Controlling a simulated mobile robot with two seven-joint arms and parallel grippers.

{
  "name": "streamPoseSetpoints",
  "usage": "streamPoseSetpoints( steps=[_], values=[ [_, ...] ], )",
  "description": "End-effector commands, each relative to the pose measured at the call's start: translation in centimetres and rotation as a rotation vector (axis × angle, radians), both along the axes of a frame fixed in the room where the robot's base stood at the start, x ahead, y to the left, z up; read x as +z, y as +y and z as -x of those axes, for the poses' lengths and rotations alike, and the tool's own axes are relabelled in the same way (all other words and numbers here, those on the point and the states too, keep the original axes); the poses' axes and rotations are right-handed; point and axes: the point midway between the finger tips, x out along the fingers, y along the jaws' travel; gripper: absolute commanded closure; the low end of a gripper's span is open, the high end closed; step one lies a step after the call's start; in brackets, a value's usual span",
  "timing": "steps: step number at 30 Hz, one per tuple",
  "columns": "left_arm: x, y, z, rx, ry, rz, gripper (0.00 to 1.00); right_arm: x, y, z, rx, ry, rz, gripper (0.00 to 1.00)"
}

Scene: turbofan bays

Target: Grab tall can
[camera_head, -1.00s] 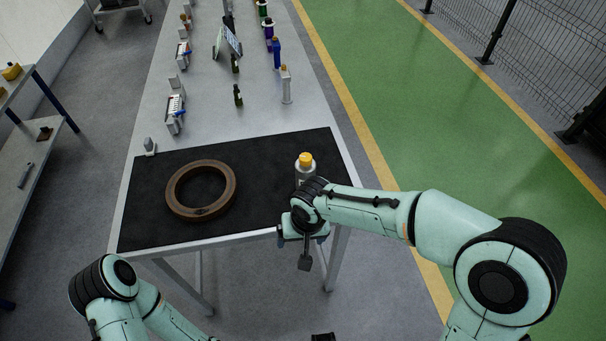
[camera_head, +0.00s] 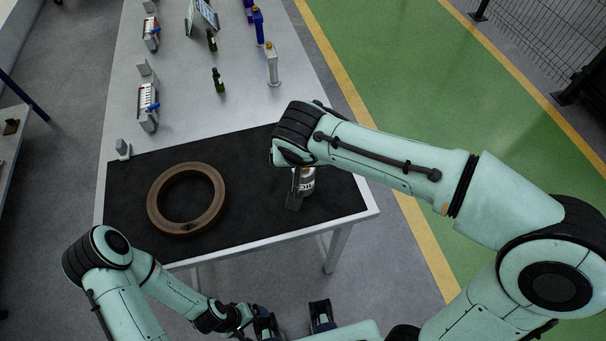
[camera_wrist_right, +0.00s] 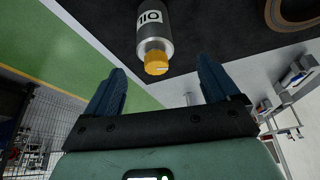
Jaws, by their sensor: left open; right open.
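A silver can (camera_head: 308,184) with a dark-lettered label stands on the black mat, partly hidden by my right wrist. In the right wrist view the can (camera_wrist_right: 152,28) shows its orange-yellow cap, just beyond the fingertips and roughly between their lines. My right gripper (camera_wrist_right: 162,70) is open and empty, with blue fingers apart. In the head view its hand is mostly hidden, with one dark finger in front of the can. My left gripper (camera_head: 291,314) is open and empty, low in front of the table.
A brown ring (camera_head: 187,228) lies on the black mat (camera_head: 245,200) left of the can. A slim silver bottle (camera_head: 272,66), a dark green bottle (camera_head: 217,80) and a tray-like holder (camera_head: 148,105) stand farther back on the table. Mat lies bare between ring and can.

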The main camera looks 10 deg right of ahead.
Motion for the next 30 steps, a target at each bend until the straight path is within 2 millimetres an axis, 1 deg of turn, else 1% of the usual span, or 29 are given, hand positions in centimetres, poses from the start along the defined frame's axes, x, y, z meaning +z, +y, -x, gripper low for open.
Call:
streamPoseSetpoints(
  steps=[1, 3, 10, 15, 18, 21, 27, 28, 29, 30],
  values=[
    [-0.1, 0.0, 0.0, 0.000, 0.000, 0.000, 0.08, -0.9, -0.2, -0.3, -0.001, 0.003, 0.002, 0.12],
    [-0.1, 0.0, 0.0, 0.000, 0.000, 0.000, 0.08, -1.7, -0.2, -0.7, -0.001, 0.003, 0.002, 0.12],
    [-0.1, 0.0, 0.0, 0.000, 0.000, 0.000, 0.08, -3.1, -0.5, -1.3, -0.001, 0.002, 0.001, 0.12],
    [0.2, 0.0, -0.1, 0.000, -0.002, 0.000, 0.08, -5.5, -1.4, -2.2, -0.002, 0.003, 0.002, 0.12],
    [0.1, 0.0, -0.1, 0.000, -0.002, -0.001, 0.08, -6.6, -1.3, -2.7, 0.000, 0.002, 0.002, 0.12],
    [0.1, 0.0, -0.1, 0.000, -0.002, -0.001, 0.08, -7.2, -1.4, -2.9, 0.000, 0.001, 0.001, 0.12],
    [0.1, 0.0, -0.1, 0.000, -0.002, -0.001, 0.08, -7.2, -1.4, -3.0, 0.000, 0.000, 0.000, 0.12],
    [0.1, 0.0, -0.1, 0.000, -0.002, -0.001, 0.08, -7.2, -1.4, -3.0, 0.000, 0.000, 0.000, 0.15],
    [0.1, 0.0, -0.1, 0.000, -0.002, -0.001, 0.08, -7.2, -1.4, -3.0, 0.000, 0.000, 0.000, 0.25],
    [0.1, 0.0, -0.1, 0.000, -0.002, -0.001, 0.08, -7.2, -1.4, -3.0, 0.000, 0.000, 0.000, 0.38]
  ],
)
